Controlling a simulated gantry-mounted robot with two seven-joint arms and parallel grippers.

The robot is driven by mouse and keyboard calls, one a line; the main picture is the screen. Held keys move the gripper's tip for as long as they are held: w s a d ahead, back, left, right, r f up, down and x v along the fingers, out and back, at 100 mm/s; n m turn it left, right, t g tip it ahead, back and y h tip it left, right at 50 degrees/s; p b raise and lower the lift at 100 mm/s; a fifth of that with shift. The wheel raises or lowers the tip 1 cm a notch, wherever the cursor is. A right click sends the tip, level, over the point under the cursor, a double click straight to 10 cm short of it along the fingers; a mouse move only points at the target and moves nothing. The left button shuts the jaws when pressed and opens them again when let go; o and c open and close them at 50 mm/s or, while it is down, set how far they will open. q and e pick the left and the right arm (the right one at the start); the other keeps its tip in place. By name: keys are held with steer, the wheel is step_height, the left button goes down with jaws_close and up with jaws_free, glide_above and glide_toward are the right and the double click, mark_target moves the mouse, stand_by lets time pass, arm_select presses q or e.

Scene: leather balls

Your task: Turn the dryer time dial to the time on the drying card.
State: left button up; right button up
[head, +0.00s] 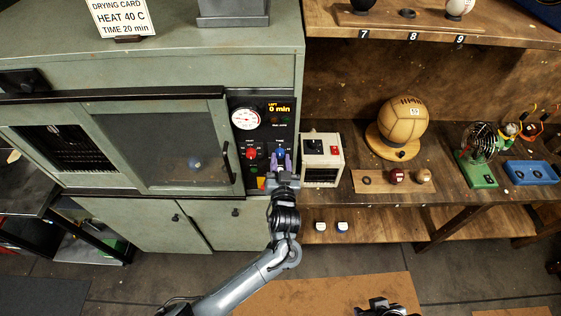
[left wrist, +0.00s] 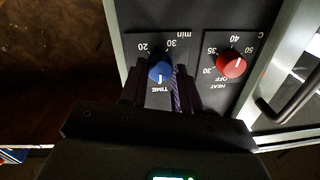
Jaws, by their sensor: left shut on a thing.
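The drying card (head: 122,17) stands on top of the green-grey dryer and reads HEAT 40 C, TIME 20 min. The dryer's display (head: 280,108) reads LEFT 0 min. My left gripper (head: 281,162) is at the control panel, shut on the blue time dial (left wrist: 160,72), one finger on each side. In the left wrist view the dial's white mark points down, towards the TIME label. The numbers 20 and 30 show above the dial; other scale marks are hidden by the fingers. Part of my right arm (head: 385,306) shows at the bottom edge; its jaws are unclear.
The red heat dial (left wrist: 231,63) sits beside the time dial, close to my gripper. A dryer door handle (left wrist: 294,95) is beyond it. A cream box (head: 322,160) with a red switch stands just right of the panel.

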arm_select(q)
steer(key=m+p, duration=0.1)
steer(key=m, duration=0.5)
steer(key=shift+m+p, duration=0.3)
steer(key=shift+p, duration=0.1)
steer(key=m+p, duration=0.1)
steer(key=m, duration=0.2)
steer(key=shift+r+m+t, duration=0.1)
steer(key=shift+m+t, duration=0.2)
steer(key=shift+m, duration=0.1)
steer(key=m+p, duration=0.1)
steer(key=m, duration=0.2)
steer(key=shift+a+m+h, duration=0.1)
steer(key=shift+m+h, duration=0.2)
steer(key=shift+m, duration=0.1)
steer(key=m+p, duration=0.2)
steer(key=m, duration=0.2)
steer(key=shift+m, duration=0.4)
steer(key=m+h+p, duration=0.1)
steer(key=m, duration=0.3)
steer(key=m+p, duration=0.1)
steer(key=m, duration=0.2)
steer(key=shift+p, duration=0.3)
steer(key=shift+a+m+p, duration=0.1)
steer(key=shift+m+p, duration=0.3)
steer(key=shift+m, duration=1.1)
